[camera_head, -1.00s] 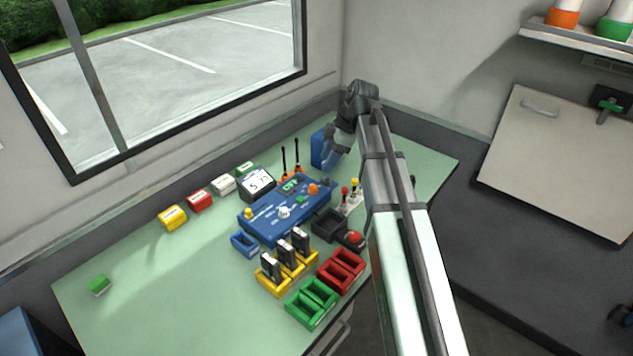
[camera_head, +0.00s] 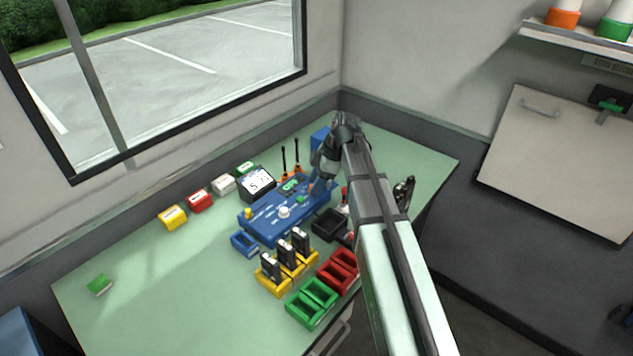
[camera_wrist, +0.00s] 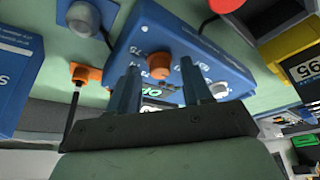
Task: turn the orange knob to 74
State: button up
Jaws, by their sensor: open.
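The blue console (camera_head: 265,222) stands on the green bench; it also shows in the wrist view (camera_wrist: 150,25). Its orange knob (camera_wrist: 158,60) shows in the wrist view, with small printed numbers beside it. My gripper (camera_wrist: 160,66) is open, its two fingers on either side of the knob in that picture; I cannot tell whether they touch it. In the head view my gripper (camera_head: 317,187) is over the console's right end and mostly hides the knob. The white knob (camera_head: 284,211) and a small green lit display (camera_head: 290,185) are also on the console. The knob's exact setting is unreadable.
A screen (camera_head: 257,184) stands behind the console, beside two orange holders with black rods (camera_head: 297,155). A black tray (camera_head: 328,224), yellow bins with black items (camera_head: 290,262), red bins (camera_head: 338,270) and green bins (camera_head: 312,303) stand in front. The bench's left part is mostly clear.

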grip_shut()
dwell(0.3)
